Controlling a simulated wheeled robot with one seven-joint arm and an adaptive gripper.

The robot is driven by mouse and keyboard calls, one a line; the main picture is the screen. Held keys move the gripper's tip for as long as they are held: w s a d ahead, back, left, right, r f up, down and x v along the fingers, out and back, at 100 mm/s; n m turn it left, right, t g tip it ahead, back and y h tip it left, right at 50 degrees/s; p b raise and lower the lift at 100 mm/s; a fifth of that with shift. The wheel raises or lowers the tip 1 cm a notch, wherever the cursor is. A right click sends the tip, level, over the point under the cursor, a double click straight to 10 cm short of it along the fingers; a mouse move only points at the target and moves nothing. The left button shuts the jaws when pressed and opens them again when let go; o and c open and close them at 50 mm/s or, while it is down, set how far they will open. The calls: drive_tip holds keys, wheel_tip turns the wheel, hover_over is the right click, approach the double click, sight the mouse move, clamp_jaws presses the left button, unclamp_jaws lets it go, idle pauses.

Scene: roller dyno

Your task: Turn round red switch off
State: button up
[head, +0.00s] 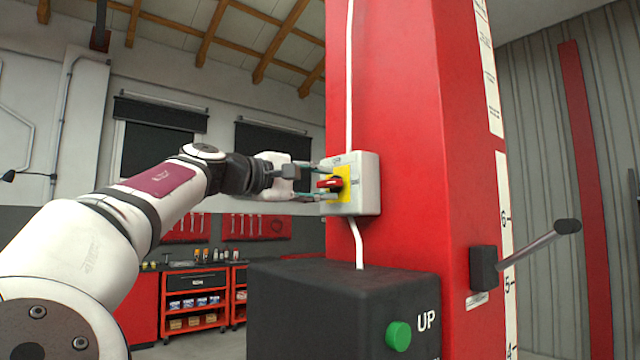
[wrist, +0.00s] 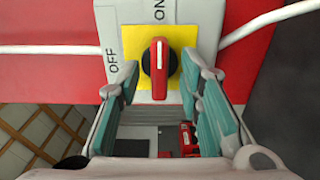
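The round red switch (head: 330,184) is on a yellow plate on a light grey box (head: 367,190), fixed to the red column. In the wrist view the red switch (wrist: 159,62) has a white stripe, and its handle lies along the picture's vertical, its striped end toward the ON label (wrist: 159,10). The OFF label (wrist: 113,66) is on the left of the yellow plate. My gripper (head: 322,182) is at the box. The wrist view shows my gripper (wrist: 160,80) open, one finger on each side of the switch, with yellow plate visible between handle and fingers.
The red column (head: 410,130) rises behind the box. A white cable (head: 357,243) runs above and below the box. Below is a black box (head: 310,310) with a green UP button (head: 398,335). A lever (head: 540,242) sticks out at right. A red tool cart (head: 195,300) stands far behind.

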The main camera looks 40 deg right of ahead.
clamp_jaws()
drive_tip(key=shift+n, duration=0.4)
drive_tip(key=n, duration=0.3)
drive_tip(key=shift+n, duration=0.3)
drive_tip(key=n+p, duration=0.1)
drive_tip(key=n, duration=0.3)
drive_tip(key=shift+n, duration=0.3)
drive_tip(key=n+p, duration=0.1)
drive_tip(key=n, duration=0.3)
drive_tip(key=shift+n, duration=0.3)
drive_tip(key=n, duration=0.4)
drive_tip(key=shift+p, duration=0.35)
drive_tip(key=shift+f+n, duration=0.1)
drive_tip(key=shift+n, duration=0.2)
